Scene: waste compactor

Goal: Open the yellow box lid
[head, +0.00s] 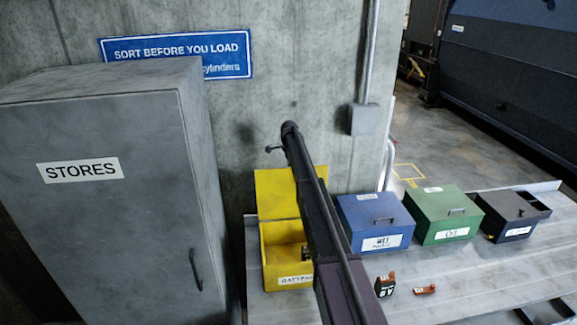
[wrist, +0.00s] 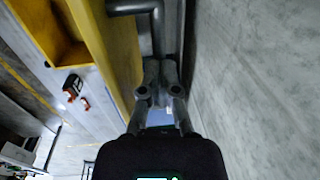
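The yellow box (head: 288,262) stands on the bench near the wall, with a battery label on its front. Its yellow lid (head: 275,193) stands raised at the back, and the inside of the box is exposed. In the wrist view the yellow lid (wrist: 112,50) runs along the left of the fingers, with a dark bent handle (wrist: 150,12) at the top. My gripper (wrist: 160,72) has its fingertips close together just below the handle, seemingly empty; whether they touch it is unclear. In the head view my arm crosses the box's right side and hides the gripper.
Blue (head: 375,222), green (head: 440,214) and black (head: 512,214) boxes stand to the right on the bench (head: 470,268). A dark battery (head: 384,286) and a small orange-ended item (head: 425,290) lie in front. A grey STORES cabinet (head: 100,200) is at left; the concrete wall (head: 240,130) is close behind.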

